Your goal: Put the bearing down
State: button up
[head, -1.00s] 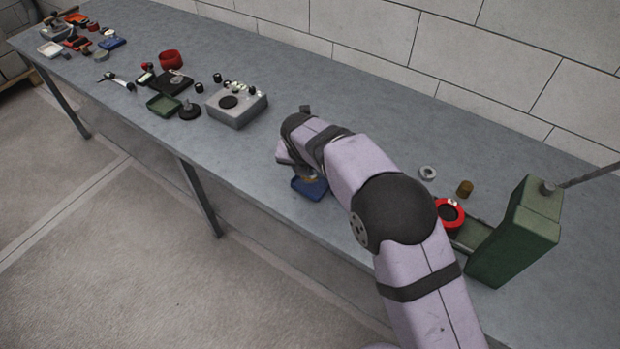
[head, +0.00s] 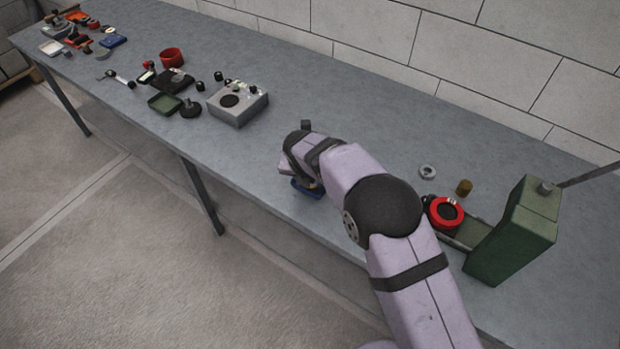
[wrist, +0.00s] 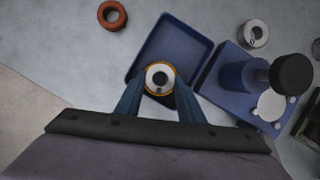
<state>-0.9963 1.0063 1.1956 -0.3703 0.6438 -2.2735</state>
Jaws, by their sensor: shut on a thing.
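Bearing and fingertips overlap the near part of a shallow blue tray (wrist: 172,42); I cannot tell whether the bearing touches the tray floor. In the head view my wrist is over the blue tray (head: 302,193), hiding the bearing and most of the tray.
A blue block with a dark-topped post (wrist: 238,75) stands right of the tray. A metal ring (wrist: 253,33) lies beyond it, and an orange-red ring (wrist: 112,15) lies upper left. A green box (head: 515,235) stands at the bench's right. A grey box (head: 238,104) stands left of my arm.

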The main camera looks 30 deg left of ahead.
jog(key=o, duration=0.9)
jog(key=shift+f, duration=0.1)
jog(key=shift+s+r, duration=0.1)
jog(key=shift+r, duration=0.4)
jog(key=b+v, duration=0.2)
jog(key=v, duration=0.9)
jog(key=shift+s+r, duration=0.15)
jog(key=shift+r, duration=0.05)
